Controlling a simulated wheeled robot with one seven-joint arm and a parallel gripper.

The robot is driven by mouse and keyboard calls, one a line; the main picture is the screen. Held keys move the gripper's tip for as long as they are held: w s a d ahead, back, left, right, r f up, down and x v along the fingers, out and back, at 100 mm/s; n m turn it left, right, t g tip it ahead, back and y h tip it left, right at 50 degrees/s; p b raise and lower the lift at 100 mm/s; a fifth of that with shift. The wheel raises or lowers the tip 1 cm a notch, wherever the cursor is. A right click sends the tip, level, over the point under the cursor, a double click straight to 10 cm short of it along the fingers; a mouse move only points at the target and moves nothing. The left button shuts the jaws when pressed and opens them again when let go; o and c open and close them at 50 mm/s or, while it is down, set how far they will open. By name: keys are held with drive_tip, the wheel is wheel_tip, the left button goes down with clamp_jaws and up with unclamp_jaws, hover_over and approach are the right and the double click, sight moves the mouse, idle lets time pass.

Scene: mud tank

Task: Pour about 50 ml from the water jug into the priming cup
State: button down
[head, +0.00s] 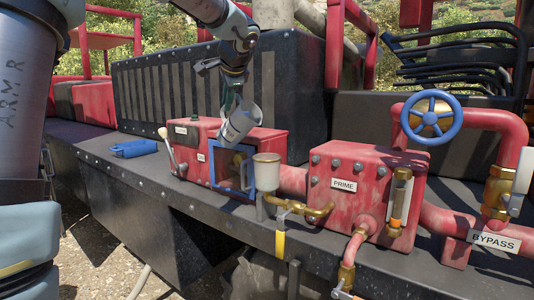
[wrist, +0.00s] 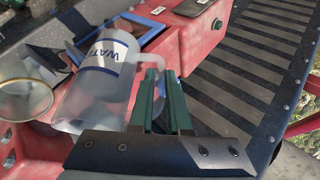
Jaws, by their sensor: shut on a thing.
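The water jug (head: 241,124) is a clear, greyish vessel with a white "WATER" label. It hangs tilted in the air, above and slightly left of the priming cup (head: 267,172) in the head view. My gripper (head: 231,101) is shut on the jug's handle; its green fingers (wrist: 160,103) clasp it in the wrist view. The jug (wrist: 98,85) fills the middle left there, and the round brass-rimmed cup (wrist: 25,99) shows just left of it. The cup stands upright on a brass pipe. No stream of water is visible, and I cannot tell the levels in the jug or cup.
A red box with a blue-framed opening (head: 253,174) stands just behind the cup. The red PRIME box (head: 367,190) with pipes and a blue handwheel (head: 431,113) is to the right. A blue object (head: 134,149) lies on the deck at left. A black slatted box (head: 190,85) stands behind.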

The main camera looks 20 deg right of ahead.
drive_tip(key=shift+w+a+f+g, duration=0.1)
drive_tip(key=shift+w+a+g, duration=0.1)
drive_tip(key=shift+w+g, duration=0.45)
drive_tip(key=shift+s+g, duration=0.2)
drive_tip(key=shift+g, duration=0.05)
idle(0.8)
drive_tip(key=shift+w+a+f+n+g+h, duration=0.1)
drive_tip(key=shift+w+n+g+h, duration=0.2)
drive_tip(key=shift+w+a+g+h, duration=0.2)
drive_tip(key=shift+w+g, duration=0.15)
drive_tip(key=shift+w, duration=0.15)
drive_tip(key=shift+w+a+g+h, duration=0.2)
drive_tip(key=shift+w+g, duration=0.15)
drive_tip(key=shift+w, duration=0.1)
drive_tip(key=shift+w+a+f+n+g+h, duration=0.25)
drive_tip(key=shift+w+f+g+h, duration=0.15)
drive_tip(key=shift+w+g, duration=0.35)
drive_tip(key=shift+w+a+f+n+g+h, duration=0.25)
drive_tip(key=shift+w+f+n+g+h, duration=0.15)
drive_tip(key=shift+g, duration=0.5)
drive_tip(key=shift+w+a+f+n+g+h, duration=0.15)
drive_tip(key=shift+w+a+f+g+h, duration=0.15)
drive_tip(key=shift+w+f+g, duration=0.4)
drive_tip(key=shift+s+r, duration=0.1)
drive_tip(key=shift+r, duration=0.2)
drive_tip(key=shift+f, duration=0.1)
